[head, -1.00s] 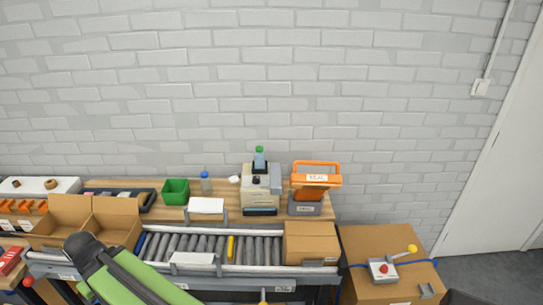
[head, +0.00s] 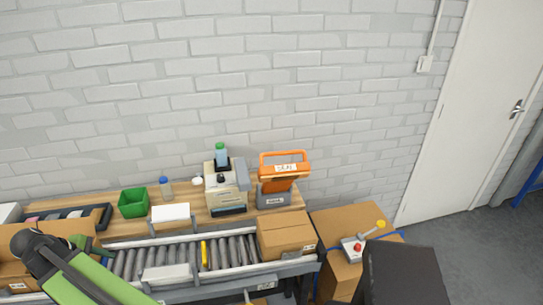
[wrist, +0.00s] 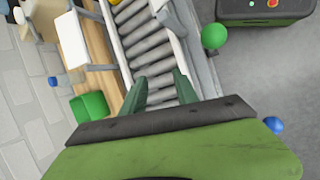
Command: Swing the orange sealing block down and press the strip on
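The orange sealing block (head: 283,184) stands at the right end of the wooden bench in the head view. Its orange frame handle and white label are raised above its grey base (head: 274,200). I cannot make out a strip there. My gripper (wrist: 162,90) shows in the wrist view with its two dark green fingers apart and nothing between them. It hangs over the roller conveyor, far to the left of the sealing block. The sealing block does not show in the wrist view.
A beige machine (head: 227,186) with a bottle on top stands left of the block. A green bin (head: 133,203) and the roller conveyor (head: 220,252) lie farther left and in front. A closed carton (head: 287,232) sits on the conveyor's right end. A lever box (head: 352,248) is at right.

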